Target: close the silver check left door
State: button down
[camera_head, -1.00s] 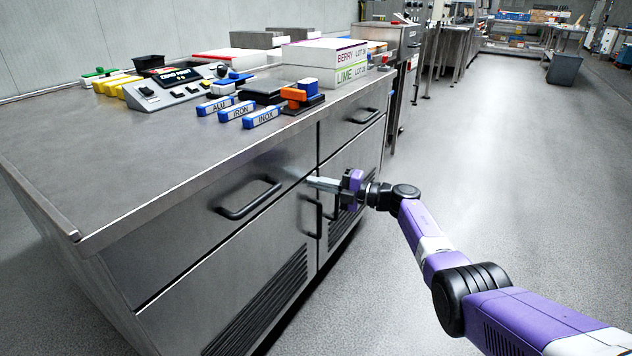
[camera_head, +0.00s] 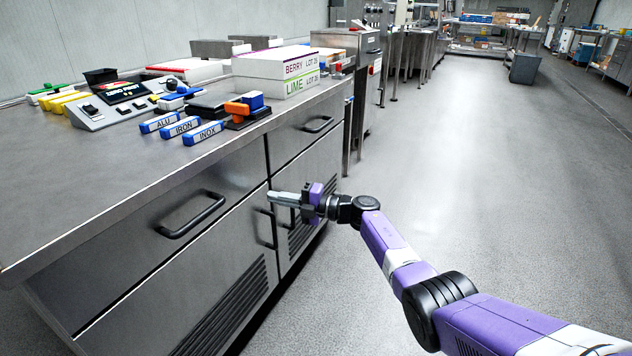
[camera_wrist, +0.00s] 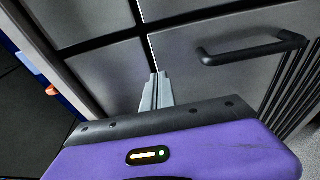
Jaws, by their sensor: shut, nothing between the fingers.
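The silver left door (camera_head: 225,275) is the vented lower panel of the steel counter, with a dark upright handle (camera_head: 265,228) near its right edge. It looks about flush with the front; a small gap would be hard to tell. My gripper (camera_head: 270,197) is shut and empty, its fingertips at the door's upper right corner. In the wrist view, the joined fingertips (camera_wrist: 157,78) lie over the corner of the left door (camera_wrist: 200,75), near the seams, with its handle (camera_wrist: 250,48) to the right. I cannot tell whether they touch it.
A drawer (camera_head: 170,215) with a bar handle lies above the left door. The right door (camera_head: 310,190) is beside it. The worktop (camera_head: 60,190) holds labelled blocks, boxes and a control panel. Open floor (camera_head: 480,200) lies to the right.

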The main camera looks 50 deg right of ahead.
jog(key=d+b, duration=0.9)
jog(key=d, duration=0.1)
jog(key=shift+s+d, duration=0.15)
dwell(0.4)
